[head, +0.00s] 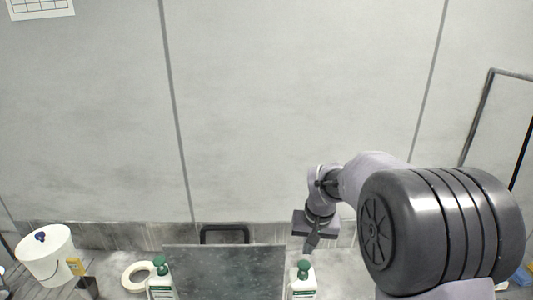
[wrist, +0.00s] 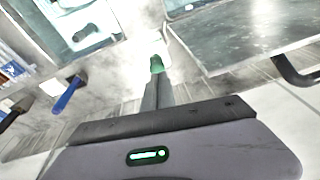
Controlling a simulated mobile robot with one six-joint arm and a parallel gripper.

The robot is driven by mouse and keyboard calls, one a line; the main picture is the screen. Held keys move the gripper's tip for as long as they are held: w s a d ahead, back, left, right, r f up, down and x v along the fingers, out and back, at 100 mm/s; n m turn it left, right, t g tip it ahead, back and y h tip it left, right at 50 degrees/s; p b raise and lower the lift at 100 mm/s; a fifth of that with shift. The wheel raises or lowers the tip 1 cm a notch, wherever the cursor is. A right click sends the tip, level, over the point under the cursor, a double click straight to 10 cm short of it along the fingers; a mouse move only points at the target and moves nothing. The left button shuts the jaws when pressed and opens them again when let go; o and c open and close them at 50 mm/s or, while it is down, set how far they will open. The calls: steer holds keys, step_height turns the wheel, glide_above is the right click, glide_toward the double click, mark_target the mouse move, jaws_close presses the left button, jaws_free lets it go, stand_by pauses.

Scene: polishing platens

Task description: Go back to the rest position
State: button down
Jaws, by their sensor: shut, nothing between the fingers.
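My gripper (head: 311,246) hangs in the right half of the head view, pointing down above the bench. In the wrist view its fingers (wrist: 157,92) are together with nothing between them. A white bottle with a green cap (head: 302,281) stands below the gripper in the head view. A green cap (wrist: 157,63) shows just beyond the fingertips in the wrist view; I cannot tell the gap. A grey flat plate (head: 225,271) lies left of the gripper; it also shows at upper right in the wrist view (wrist: 262,32).
Another green-capped bottle (head: 160,281), a white ring (head: 137,277) and a white bucket (head: 44,255) stand to the left. A dark handle (head: 224,229) rises behind the plate. A blue-handled tool (wrist: 68,94) lies left in the wrist view.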

steer(key=s+a+r+m+t+b, duration=0.15)
steer(key=s+b, duration=0.45)
steer(key=s, duration=0.8)
steer(key=s+f+t+b, duration=0.1)
steer(key=s+f+b, duration=0.1)
steer(key=s, duration=0.6)
steer(key=s+a+f+m+y+b, duration=0.1)
steer(key=s+f+b, duration=0.2)
steer(key=s+b, duration=0.2)
steer(key=s, duration=0.3)
steer(key=shift+s+a+f+t+y, duration=0.15)
steer(key=shift+s+a+t+y, duration=0.1)
steer(key=shift+t+y, duration=0.1)
steer(key=shift+m, duration=0.25)
